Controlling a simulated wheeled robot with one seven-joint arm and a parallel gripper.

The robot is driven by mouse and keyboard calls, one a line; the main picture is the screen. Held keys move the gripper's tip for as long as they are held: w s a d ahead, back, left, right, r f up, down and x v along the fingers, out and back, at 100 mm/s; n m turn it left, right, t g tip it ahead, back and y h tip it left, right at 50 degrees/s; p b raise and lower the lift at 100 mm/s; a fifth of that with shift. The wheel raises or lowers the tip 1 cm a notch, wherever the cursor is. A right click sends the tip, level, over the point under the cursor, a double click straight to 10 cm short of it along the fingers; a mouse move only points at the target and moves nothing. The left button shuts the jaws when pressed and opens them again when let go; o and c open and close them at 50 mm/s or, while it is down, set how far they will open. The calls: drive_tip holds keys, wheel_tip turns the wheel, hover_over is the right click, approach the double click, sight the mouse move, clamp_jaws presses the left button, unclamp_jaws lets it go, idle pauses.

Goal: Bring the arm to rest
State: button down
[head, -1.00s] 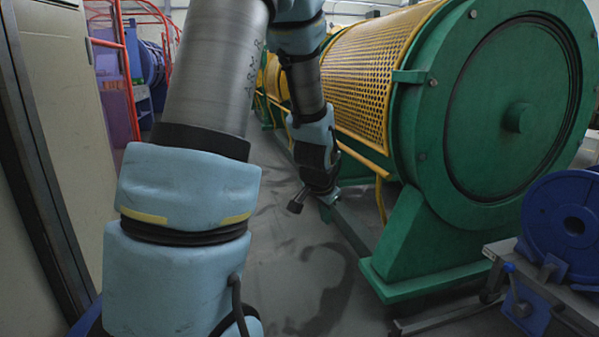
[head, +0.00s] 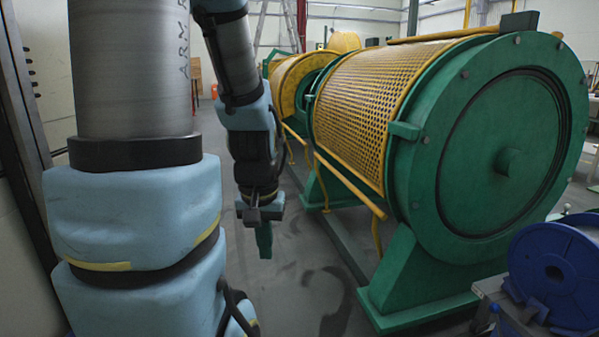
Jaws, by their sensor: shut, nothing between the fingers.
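My arm comes down from the top left of the head view, and its far part hangs over the floor left of the strander. My gripper (head: 261,214) points down at the end of that part, small in the picture. It is shut, with nothing seen held in it. A green piece (head: 264,240) shows just below the gripper; I cannot tell how far behind it that piece stands. The tubular strander (head: 365,105), with green end ring and yellow mesh guard, stands right of the gripper, with a visible gap between them.
A blue reel (head: 560,275) on a grey stand is at the lower right. A pale panel with a dark edge (head: 25,130) runs close along the left. The grey floor (head: 300,290) between my arm and the strander's green foot (head: 420,275) is clear.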

wheel_tip(320, 180, up, 24)
drive_tip(key=p, duration=2.1)
drive_tip(key=shift+p, duration=0.3)
